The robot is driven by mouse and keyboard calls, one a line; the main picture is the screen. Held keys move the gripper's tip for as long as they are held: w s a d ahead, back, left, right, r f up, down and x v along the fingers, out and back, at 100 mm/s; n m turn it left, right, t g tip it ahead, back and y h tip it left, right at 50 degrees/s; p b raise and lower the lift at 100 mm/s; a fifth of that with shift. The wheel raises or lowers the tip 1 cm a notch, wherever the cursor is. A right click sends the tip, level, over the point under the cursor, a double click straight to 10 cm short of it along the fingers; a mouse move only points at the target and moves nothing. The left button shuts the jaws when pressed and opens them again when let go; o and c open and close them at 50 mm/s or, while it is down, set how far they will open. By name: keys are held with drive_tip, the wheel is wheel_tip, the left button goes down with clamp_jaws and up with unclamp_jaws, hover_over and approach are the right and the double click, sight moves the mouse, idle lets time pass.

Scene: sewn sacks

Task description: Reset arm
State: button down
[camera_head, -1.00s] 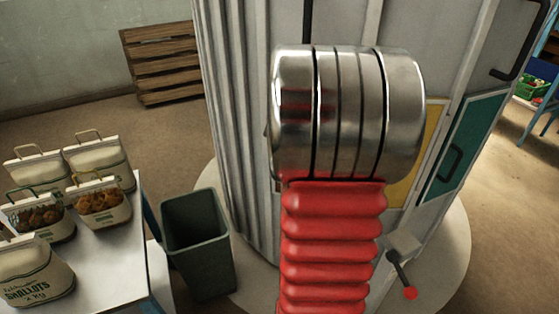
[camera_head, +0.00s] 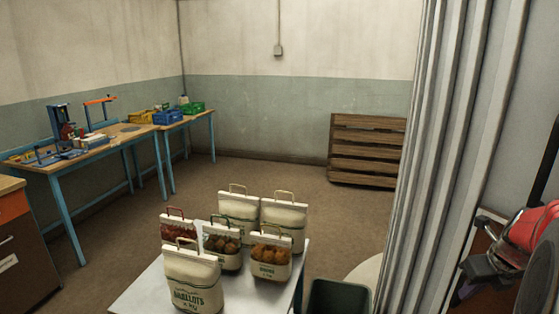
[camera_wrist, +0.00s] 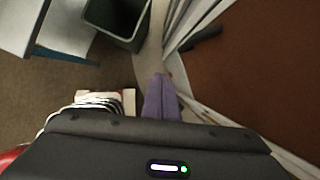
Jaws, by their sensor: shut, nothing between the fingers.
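My arm is folded in at the right edge of the head view, its red and dark parts partly cut off by the frame. My gripper (camera_wrist: 161,97) shows in the wrist view as purple fingers close together, with nothing between them. It points toward a pale, ribbed structure and touches nothing that I can make out. In the head view the dark gripper end (camera_head: 466,289) hangs low in front of that structure.
Several sewn sacks (camera_head: 283,223) stand on a white table (camera_head: 135,294). A dark green bin (camera_head: 338,297) stands beside it. The ribbed grey structure (camera_head: 440,170) fills the right. A wooden crate (camera_head: 367,150) and workbenches (camera_head: 100,150) line the walls. Brown floor between them is clear.

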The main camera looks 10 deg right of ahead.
drive_tip(key=s+a+r+m, duration=0.2)
drive_tip(key=s+a+m, duration=0.1)
drive_tip(key=a+m, duration=0.8)
drive_tip(key=s+a+r+m+t, duration=0.1)
drive_tip(key=s+a+m, duration=0.3)
drive_tip(key=a+m, duration=0.7)
drive_tip(key=s+a+r+m+y, duration=0.1)
drive_tip(key=s+a+r+m, duration=0.2)
drive_tip(key=a+m, duration=0.9)
drive_tip(key=shift+s+a+t, duration=0.15)
drive_tip(key=shift+a+t, duration=0.15)
drive_tip(key=shift+a, duration=2.25)
